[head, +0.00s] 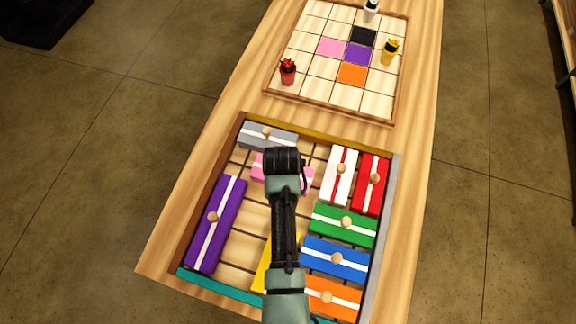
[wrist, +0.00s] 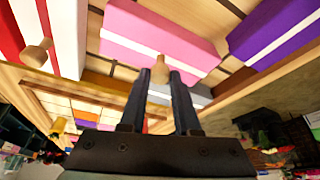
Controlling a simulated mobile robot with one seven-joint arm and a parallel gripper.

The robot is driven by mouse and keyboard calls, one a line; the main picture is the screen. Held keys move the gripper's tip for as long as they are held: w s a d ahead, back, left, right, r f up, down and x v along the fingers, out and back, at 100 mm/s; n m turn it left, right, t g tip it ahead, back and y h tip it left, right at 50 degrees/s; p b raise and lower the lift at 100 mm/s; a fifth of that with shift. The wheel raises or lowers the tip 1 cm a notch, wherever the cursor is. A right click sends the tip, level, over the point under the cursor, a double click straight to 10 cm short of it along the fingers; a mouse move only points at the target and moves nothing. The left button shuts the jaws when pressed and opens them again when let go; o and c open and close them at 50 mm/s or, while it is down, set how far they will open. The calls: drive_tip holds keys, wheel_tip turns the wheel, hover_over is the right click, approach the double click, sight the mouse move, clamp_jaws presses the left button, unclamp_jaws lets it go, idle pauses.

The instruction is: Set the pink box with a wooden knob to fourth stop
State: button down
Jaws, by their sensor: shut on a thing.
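The pink box (head: 258,172) with a white stripe lies crosswise in the upper part of the wooden sliding tray (head: 395,190). My arm covers its middle in the head view. In the wrist view the pink box (wrist: 165,30) shows large, with its wooden knob (wrist: 160,68) between my fingertips. My gripper (wrist: 160,78) is shut on that knob. The head view does not show the fingertips clearly. I cannot make out any numbered stops.
A grey box (head: 268,135) lies just above the pink one, a purple box (head: 215,225) at left. White (head: 340,175), red (head: 370,185), green (head: 343,226), blue (head: 335,258) and orange (head: 330,297) boxes fill the right side. A yellow box (head: 265,265) is partly hidden. Bare slats show left of centre.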

drive_tip(key=b, duration=0.1)
hover_over(255, 166)
drive_tip(key=shift+s+d+f, duration=0.1)
drive_tip(key=shift+d+f, duration=0.05)
drive_tip(key=shift+d, duration=0.2)
drive_tip(key=shift+a+r, duration=0.2)
drive_tip(key=shift+a, duration=0.25)
drive_tip(key=shift+d, duration=0.1)
drive_tip(key=c, duration=0.6)
unclamp_jaws()
drive_tip(key=shift+c, duration=0.2)
drive_tip(key=shift+r, duration=0.1)
drive_tip(key=b+v, duration=0.1)
drive_tip(key=v, duration=1.1)
drive_tip(key=shift+r, duration=0.3)
